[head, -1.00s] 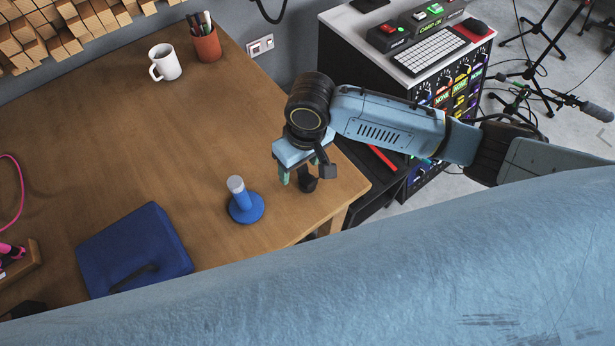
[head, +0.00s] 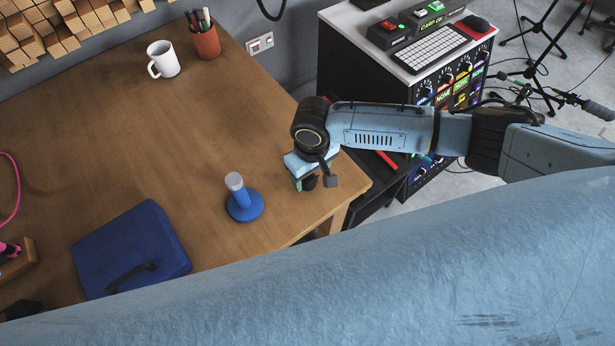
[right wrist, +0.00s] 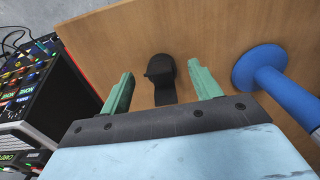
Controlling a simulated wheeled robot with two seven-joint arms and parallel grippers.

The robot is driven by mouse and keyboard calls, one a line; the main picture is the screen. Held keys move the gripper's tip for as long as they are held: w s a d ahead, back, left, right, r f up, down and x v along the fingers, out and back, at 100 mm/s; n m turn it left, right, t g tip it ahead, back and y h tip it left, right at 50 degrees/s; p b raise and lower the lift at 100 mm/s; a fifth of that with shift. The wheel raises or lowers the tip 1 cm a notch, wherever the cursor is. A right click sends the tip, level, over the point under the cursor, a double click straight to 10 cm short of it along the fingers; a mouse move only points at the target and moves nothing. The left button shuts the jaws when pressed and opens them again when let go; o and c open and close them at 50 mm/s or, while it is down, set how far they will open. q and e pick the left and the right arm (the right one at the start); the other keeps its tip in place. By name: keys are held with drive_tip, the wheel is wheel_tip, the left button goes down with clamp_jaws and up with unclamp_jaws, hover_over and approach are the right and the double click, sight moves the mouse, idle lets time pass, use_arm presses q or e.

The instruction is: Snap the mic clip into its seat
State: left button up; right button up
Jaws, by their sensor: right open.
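My right gripper (head: 308,178) is low over the table's near right corner, pointing down, with its green fingers apart. In the right wrist view, a small black piece with a rounded head (right wrist: 161,72) stands between the open fingers (right wrist: 160,80), with gaps at both sides; it may be the mic clip. Its lower part also shows under the gripper in the head view (head: 310,184). A blue round-based post with a grey top (head: 238,190), possibly the seat, stands left of the gripper; its blue base also shows in the right wrist view (right wrist: 262,68). My left gripper is out of view.
A blue pad (head: 125,240) with a black strip-like part (head: 143,268) lies at the left front of the wooden table (head: 170,140). A white mug (head: 164,60) and pen cup (head: 206,42) stand at the back. The control desk (head: 400,55) is beyond the right edge. The table's middle is clear.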

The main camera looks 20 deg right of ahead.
wheel_tip(320, 180, down, 3)
drive_tip(key=shift+f, duration=0.15)
drive_tip(key=shift+d, duration=0.1)
drive_tip(key=shift+c, duration=0.3)
drive_tip(key=c, duration=1.2)
